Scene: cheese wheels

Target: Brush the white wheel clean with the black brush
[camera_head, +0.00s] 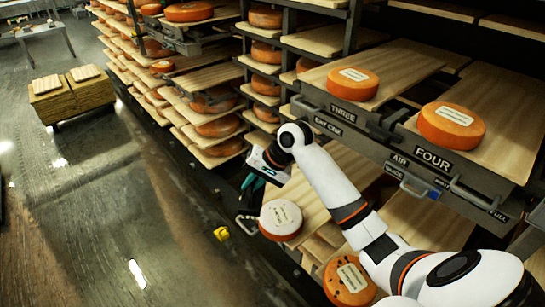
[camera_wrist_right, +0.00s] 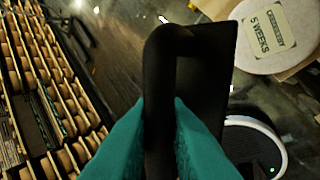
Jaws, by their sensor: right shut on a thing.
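The white wheel (camera_head: 281,220) has a pale top with a label and a reddish lower edge. It lies on a low wooden board in the head view. In the right wrist view the white wheel (camera_wrist_right: 257,42) is at upper right, with a label reading "5 WEEKS". My right gripper (camera_head: 249,187) is just above and left of the wheel in the head view, apart from it. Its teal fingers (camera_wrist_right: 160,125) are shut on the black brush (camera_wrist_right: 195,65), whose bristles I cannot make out. My left gripper is not in view.
Orange wheels sit on shelves, including one by "THREE" (camera_head: 352,84) and one by "FOUR" (camera_head: 451,126). A spotted orange wheel (camera_head: 349,282) lies nearer, beside my right arm. A yellow object (camera_head: 221,233) is left of the white wheel. The floor (camera_head: 90,220) at left is open.

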